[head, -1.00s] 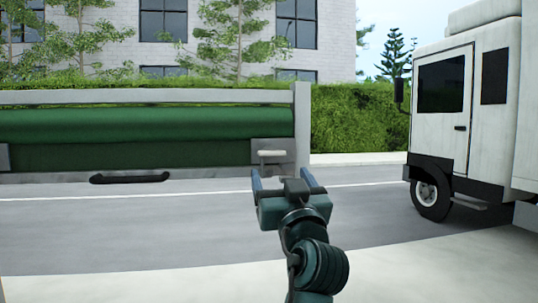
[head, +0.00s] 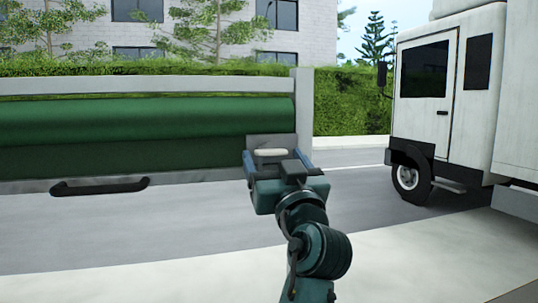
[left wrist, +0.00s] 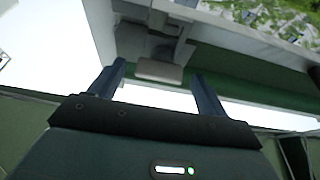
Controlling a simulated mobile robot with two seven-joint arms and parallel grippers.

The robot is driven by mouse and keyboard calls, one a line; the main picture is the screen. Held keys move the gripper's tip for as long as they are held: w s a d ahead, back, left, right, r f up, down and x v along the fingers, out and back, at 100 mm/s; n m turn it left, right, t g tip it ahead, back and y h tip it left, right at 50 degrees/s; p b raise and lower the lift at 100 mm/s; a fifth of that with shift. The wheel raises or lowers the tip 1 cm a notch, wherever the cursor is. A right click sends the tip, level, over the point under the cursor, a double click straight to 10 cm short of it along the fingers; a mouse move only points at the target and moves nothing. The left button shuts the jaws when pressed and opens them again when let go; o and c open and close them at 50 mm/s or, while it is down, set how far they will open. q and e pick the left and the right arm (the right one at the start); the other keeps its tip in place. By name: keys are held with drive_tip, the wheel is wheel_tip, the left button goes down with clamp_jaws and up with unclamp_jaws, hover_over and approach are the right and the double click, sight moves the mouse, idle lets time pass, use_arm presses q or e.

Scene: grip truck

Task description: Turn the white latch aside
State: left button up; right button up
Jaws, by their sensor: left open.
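The white latch (head: 271,152) sits on a grey plate at the lower right end of the green panel (head: 150,115). It lies level, as a short pale bar. My left gripper (head: 276,158) is open, its two blue fingers to either side of the latch in the head view. In the left wrist view the latch (left wrist: 159,70) shows between and just beyond the fingertips (left wrist: 158,72). I cannot tell whether the fingers touch it. My right gripper is not in view.
A black handle (head: 100,186) is on the panel's lower edge, left of the latch. A grey post (head: 303,110) stands just right of the latch. A white truck (head: 445,90) is at the right. Open road lies below the panel.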

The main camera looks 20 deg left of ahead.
use_arm(q)
drive_tip(key=shift+w, duration=0.15)
drive_tip(key=shift+r, duration=0.1)
drive_tip(key=shift+c, duration=0.6)
drive_tip(key=c, duration=0.9)
drive_tip(key=shift+o, duration=0.2)
